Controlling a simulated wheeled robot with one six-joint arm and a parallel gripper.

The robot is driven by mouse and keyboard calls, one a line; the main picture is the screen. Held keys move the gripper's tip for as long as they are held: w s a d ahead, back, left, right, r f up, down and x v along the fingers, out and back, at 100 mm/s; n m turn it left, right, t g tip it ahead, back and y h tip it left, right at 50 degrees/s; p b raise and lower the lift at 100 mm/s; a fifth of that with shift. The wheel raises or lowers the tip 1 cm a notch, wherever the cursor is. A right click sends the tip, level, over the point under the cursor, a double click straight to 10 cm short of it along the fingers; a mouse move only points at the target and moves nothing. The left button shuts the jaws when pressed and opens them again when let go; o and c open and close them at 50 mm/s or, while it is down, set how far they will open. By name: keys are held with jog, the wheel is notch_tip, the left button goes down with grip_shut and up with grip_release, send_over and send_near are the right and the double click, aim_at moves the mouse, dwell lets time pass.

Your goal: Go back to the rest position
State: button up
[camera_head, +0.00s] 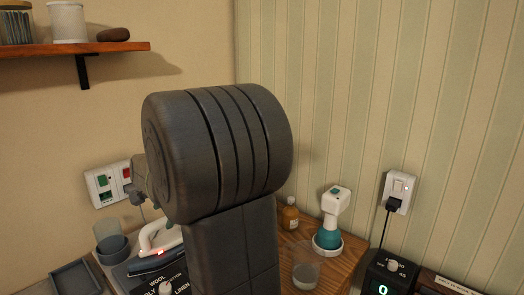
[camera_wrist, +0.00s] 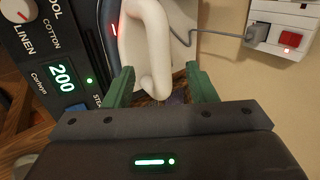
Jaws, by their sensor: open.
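My gripper (camera_wrist: 160,70) is open in the wrist view, its two green fingers apart. The white handle of an iron (camera_wrist: 155,40) shows between and beyond the fingers; I cannot tell whether they touch it. In the head view my grey arm stands in the middle and hides the gripper. The iron's white handle (camera_head: 158,238) shows just left of the arm. The iron's station, with a dial and fabric labels, lies below it; its display (camera_wrist: 62,78) reads 200 in the wrist view.
A wall socket with a red switch (camera_wrist: 290,38) and a grey plug is close on the right in the wrist view. In the head view, a wooden shelf (camera_head: 70,48) is upper left. A teal and white device (camera_head: 330,220), an amber bottle (camera_head: 290,215) and a clear cup (camera_head: 305,272) stand right of my arm.

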aim_at(162, 221)
jog(key=x, duration=0.6)
jog(key=shift+a+f, duration=0.1)
jog(key=shift+f, duration=0.15)
jog(key=shift+r, duration=0.1)
